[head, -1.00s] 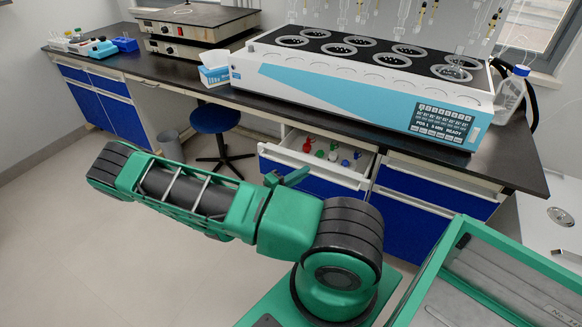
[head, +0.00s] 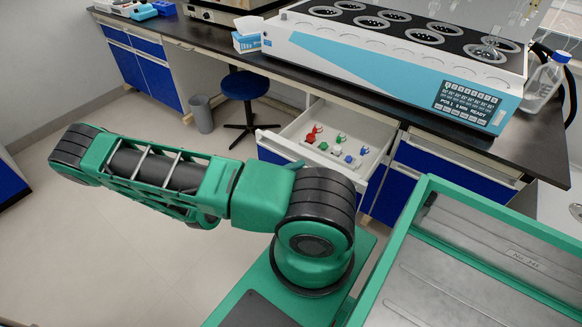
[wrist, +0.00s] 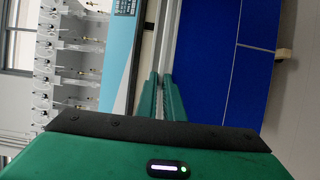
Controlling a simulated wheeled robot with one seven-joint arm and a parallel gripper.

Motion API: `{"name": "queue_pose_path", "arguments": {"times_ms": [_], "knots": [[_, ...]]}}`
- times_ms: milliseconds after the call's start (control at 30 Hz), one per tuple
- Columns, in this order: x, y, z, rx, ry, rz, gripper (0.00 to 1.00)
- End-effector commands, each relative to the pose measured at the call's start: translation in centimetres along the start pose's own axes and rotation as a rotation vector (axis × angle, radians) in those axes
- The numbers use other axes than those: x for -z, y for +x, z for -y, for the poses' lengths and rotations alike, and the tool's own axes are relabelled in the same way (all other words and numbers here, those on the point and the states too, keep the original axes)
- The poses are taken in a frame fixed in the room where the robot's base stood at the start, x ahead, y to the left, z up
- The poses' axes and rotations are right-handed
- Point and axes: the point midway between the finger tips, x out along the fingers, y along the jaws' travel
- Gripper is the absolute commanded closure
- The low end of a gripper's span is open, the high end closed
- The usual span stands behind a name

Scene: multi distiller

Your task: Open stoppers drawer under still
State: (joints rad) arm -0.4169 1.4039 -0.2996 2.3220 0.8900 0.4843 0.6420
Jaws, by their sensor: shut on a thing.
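The stoppers drawer (head: 272,154) under the still is pulled well out. It has a blue front and a pale inside, and holds red, green, white and blue stoppers (head: 345,158). The white and light-blue still (head: 365,69) stands on the counter above it. In the wrist view, my gripper (wrist: 160,83) has its two green fingers close together, shut on the drawer at the pale edge beside its blue front (wrist: 207,60). The exact contact is hidden between the fingers. In the head view, my arm hides most of the gripper.
A blue stool (head: 249,86) and a grey bin (head: 202,113) stand left of the drawer. My own green-framed tray is at the lower right. A tissue box (head: 247,40) is on the counter. Open floor lies to the left.

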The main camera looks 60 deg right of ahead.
Motion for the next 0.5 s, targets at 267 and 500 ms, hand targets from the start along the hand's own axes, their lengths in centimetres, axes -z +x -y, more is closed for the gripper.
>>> {"name": "queue_pose_path", "arguments": {"times_ms": [267, 500], "knots": [[0.21, -0.07, 0.26, 0.007, 0.0, -0.004, 1.0], [0.19, 0.04, 0.15, 0.005, 0.002, -0.002, 0.73]]}}
